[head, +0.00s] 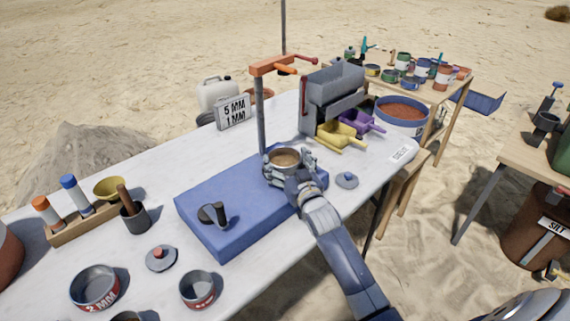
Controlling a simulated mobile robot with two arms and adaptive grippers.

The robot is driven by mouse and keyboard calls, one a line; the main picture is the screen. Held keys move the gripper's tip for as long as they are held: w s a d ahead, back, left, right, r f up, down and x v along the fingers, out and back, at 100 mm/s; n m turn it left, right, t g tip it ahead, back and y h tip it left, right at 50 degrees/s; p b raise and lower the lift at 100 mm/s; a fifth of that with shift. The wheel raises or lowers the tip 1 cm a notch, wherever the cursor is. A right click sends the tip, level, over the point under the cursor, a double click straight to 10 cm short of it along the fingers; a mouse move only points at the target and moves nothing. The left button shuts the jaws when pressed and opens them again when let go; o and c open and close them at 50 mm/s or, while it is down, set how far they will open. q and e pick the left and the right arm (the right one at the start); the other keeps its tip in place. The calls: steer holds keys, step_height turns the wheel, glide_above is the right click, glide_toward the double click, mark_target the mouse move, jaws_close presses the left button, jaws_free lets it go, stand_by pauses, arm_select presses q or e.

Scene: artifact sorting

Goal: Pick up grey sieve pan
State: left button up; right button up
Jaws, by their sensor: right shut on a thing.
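My right gripper (290,172) reaches in from the lower right and is shut on a round grey pan (284,155) with a brownish inside. The pan is at the far right end of the blue block (205,225), next to the upright post of a stand (261,118). The fingers cover part of the pan's near and right side. Whether the pan rests on the block or is just above it, I cannot tell. Two other grey round pans are at the front left: one marked 2 MM (95,287) and one with a red label (198,290). My left gripper is not in view.
The orange-topped stand rises close behind the gripper.

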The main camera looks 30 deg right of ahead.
steer(key=shift+r, duration=0.1)
steer(key=shift+r, duration=0.5)
step_height(320, 180, up, 2)
steer(key=shift+r, duration=0.25)
steer(key=s+a, duration=0.3)
steer(key=s, duration=0.4)
steer(key=s+a+r, duration=0.1)
steer(key=s+a, duration=0.3)
steer(key=s, duration=0.3)
steer(key=shift+s+r, duration=0.2)
steer(key=shift+s, duration=0.05)
steer(key=shift+r, duration=0.1)
